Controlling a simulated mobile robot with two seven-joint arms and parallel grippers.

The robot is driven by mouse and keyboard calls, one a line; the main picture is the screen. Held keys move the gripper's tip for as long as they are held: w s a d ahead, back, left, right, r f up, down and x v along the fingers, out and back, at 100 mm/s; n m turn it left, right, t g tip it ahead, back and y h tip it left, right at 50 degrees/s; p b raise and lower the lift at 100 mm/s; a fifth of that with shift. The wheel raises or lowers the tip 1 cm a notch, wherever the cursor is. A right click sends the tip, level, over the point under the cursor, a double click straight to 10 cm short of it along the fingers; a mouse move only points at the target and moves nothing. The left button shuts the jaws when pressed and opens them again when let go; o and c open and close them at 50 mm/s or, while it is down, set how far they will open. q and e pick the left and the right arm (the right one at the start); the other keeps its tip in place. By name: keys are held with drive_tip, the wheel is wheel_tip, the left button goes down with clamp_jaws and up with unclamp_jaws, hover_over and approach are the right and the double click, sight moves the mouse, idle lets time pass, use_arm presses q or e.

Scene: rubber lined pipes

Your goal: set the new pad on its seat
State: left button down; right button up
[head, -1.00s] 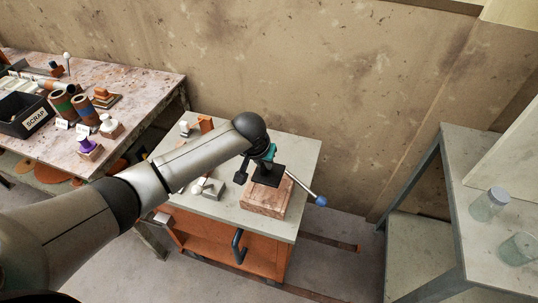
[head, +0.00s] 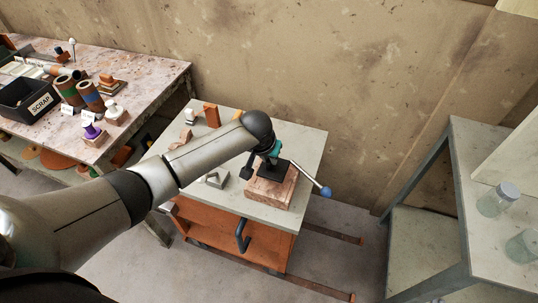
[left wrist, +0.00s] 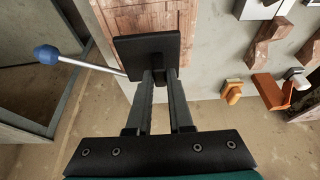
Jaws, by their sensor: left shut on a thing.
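My left gripper (head: 272,159) points down over the cart. In the left wrist view its two fingers (left wrist: 160,76) are shut on a small tab of a black square pad (left wrist: 148,55). In the head view the black pad (head: 271,171) is over a reddish wooden block (head: 270,193) on the cart top. The block also shows behind the pad in the left wrist view (left wrist: 140,17). I cannot tell whether the pad touches the block. A lever with a blue knob (head: 326,192) sticks out beside the block. My right gripper is not in view.
The pale cart top (head: 308,137) also carries a grey bracket (head: 214,178) and an orange block (head: 211,115). A workbench (head: 150,83) at the left holds a black SCRAP bin (head: 28,101) and rollers. A grey shelf (head: 458,215) with glass jars (head: 497,199) stands at the right.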

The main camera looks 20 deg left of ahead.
sight(268, 164)
use_arm(q)
drive_tip(key=shift+f+b, duration=0.75)
drive_tip(key=shift+f, duration=0.85)
drive_tip(key=shift+f, duration=0.4)
drive_tip(key=c, duration=0.7)
unclamp_jaws()
drive_tip(key=shift+c, duration=0.2)
drive_tip(key=shift+s+r+p, duration=0.3)
drive_tip(key=shift+r+p, duration=0.1)
drive_tip(key=shift+r, duration=0.2)
drive_tip(key=p+v, duration=0.3)
drive_tip(key=v, duration=1.1)
drive_tip(key=shift+p, duration=0.4)
